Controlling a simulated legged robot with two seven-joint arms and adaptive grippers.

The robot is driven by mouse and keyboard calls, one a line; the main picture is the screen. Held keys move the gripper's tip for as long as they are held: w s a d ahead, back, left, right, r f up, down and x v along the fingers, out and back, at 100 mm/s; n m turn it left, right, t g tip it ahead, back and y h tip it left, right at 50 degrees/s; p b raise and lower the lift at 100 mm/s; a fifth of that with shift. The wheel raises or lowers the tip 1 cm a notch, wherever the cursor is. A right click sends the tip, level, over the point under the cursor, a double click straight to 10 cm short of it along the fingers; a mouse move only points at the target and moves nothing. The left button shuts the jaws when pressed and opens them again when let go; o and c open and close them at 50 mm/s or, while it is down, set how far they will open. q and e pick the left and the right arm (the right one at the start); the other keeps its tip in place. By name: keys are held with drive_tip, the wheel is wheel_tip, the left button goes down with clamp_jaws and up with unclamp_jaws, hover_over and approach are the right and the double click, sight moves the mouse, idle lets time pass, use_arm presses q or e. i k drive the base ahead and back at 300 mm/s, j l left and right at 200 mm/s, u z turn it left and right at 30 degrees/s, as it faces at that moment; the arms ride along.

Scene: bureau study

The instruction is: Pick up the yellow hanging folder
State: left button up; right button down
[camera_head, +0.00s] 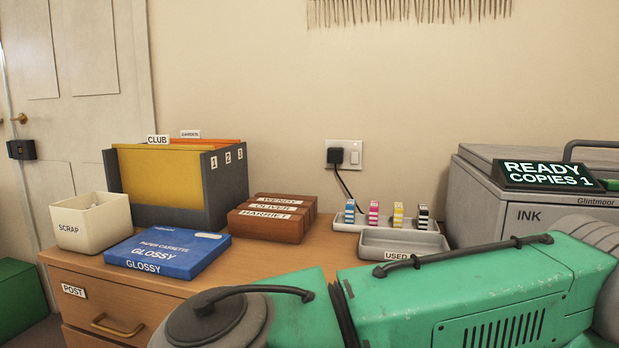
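The yellow hanging folder (160,175) hangs upright at the front of a dark grey file box (228,185) on the wooden cabinet at left. A white tab reading CLUB (158,140) stands on its top edge. The box's side carries the labels 1, 2 and 3. An orange folder (225,142) shows behind the yellow one, near a second small tab (190,134). The box's front wall covers the yellow folder's lower part. Neither of my grippers is in view.
In front of the box lie a white SCRAP bin (92,222) and a blue GLOSSY paper cassette (167,252). Brown named boxes (272,218) stand to its right. Farther right are an ink cartridge tray (400,243) and a grey copier (480,215). The cabinet's front right is hidden.

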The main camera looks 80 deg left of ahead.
sight(159, 172)
drive_tip(key=u, duration=3.4)
drive_tip(key=z, duration=0.95)
drive_tip(key=k+z, duration=0.1)
drive_tip(key=z, duration=0.8)
drive_tip(key=k+z, duration=0.1)
drive_tip(key=z, duration=0.85)
drive_tip(key=l+z, duration=0.1)
drive_tip(key=z, duration=0.8)
drive_tip(key=u, duration=1)
drive_tip(key=k+u, duration=0.1)
drive_tip(key=u, duration=1.35)
drive_tip(key=k+j+u, duration=0.1)
drive_tip(key=u, duration=0.9)
